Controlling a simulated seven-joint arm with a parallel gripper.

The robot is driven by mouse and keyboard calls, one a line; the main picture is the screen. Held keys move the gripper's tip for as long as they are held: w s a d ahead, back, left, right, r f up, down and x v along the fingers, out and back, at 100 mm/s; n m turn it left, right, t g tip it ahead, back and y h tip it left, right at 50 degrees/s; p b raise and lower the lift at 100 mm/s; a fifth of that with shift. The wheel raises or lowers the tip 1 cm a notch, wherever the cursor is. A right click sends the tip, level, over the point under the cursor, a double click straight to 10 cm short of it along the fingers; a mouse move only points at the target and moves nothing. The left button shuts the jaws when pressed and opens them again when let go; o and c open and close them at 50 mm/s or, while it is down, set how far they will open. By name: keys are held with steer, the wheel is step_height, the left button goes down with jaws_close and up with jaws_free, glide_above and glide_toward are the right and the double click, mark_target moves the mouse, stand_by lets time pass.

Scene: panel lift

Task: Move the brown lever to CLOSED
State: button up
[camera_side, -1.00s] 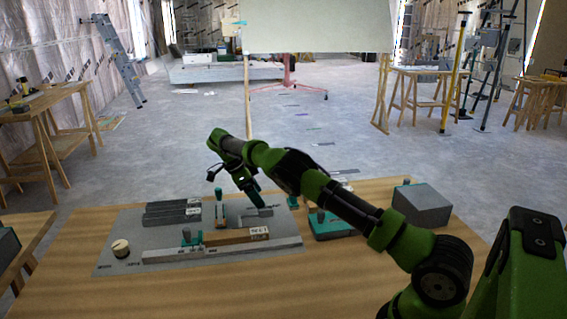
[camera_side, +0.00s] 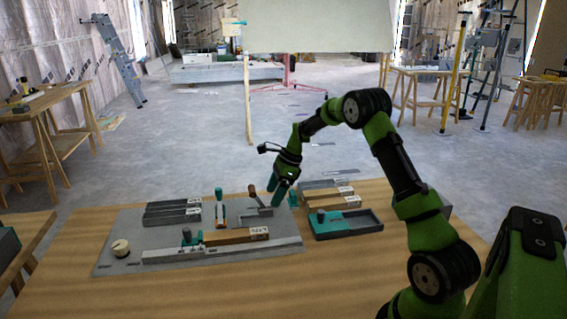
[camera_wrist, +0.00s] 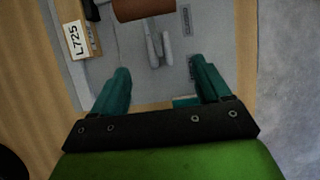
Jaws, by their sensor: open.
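The brown lever (camera_side: 253,190) stands up on the grey panel (camera_side: 125,220), its grey arm reaching down to a grey mount at the panel's right rear. In the wrist view its brown handle (camera_wrist: 142,8) is cut off by the top edge. My gripper (camera_side: 280,186) is open and empty, just right of the brown handle and apart from it. In the wrist view the two teal fingers of my gripper (camera_wrist: 160,88) are spread wide, with panel between them. The panel's CLOSED marking cannot be read.
A teal-handled lever (camera_side: 219,195) stands left of the brown one. A teal-knobbed slider (camera_side: 187,237), wooden block (camera_side: 236,236), dial (camera_side: 121,248) and dark blocks (camera_side: 172,211) occupy the panel. A teal tray (camera_side: 346,224) and labelled bars (camera_side: 328,193) lie to the right.

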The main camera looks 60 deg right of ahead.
steer(key=v, duration=1.6)
steer(key=s+a+r+n+t+h, duration=0.1)
steer(key=s+a+n, duration=0.5)
steer(key=a+n, duration=0.3)
steer(key=s+a+r+n+h, duration=0.1)
steer(key=s+a+r+n, duration=0.1)
steer(key=s+a+n, duration=0.5)
steer(key=a+n, duration=0.2)
steer(key=a, duration=0.4)
steer(key=shift+s+t, duration=0.2)
steer(key=shift+t, duration=0.2)
steer(key=shift+f+n, duration=0.15)
steer(key=shift+n, duration=0.15)
steer(key=s+a+r+n+t, duration=0.1)
steer(key=s+a+n+t, duration=0.1)
steer(key=s+a+n, duration=0.2)
steer(key=s+a, duration=0.3)
steer(key=shift+s+a+r+y, duration=0.15)
steer(key=shift+a+y, duration=0.2)
steer(key=shift+y, duration=0.05)
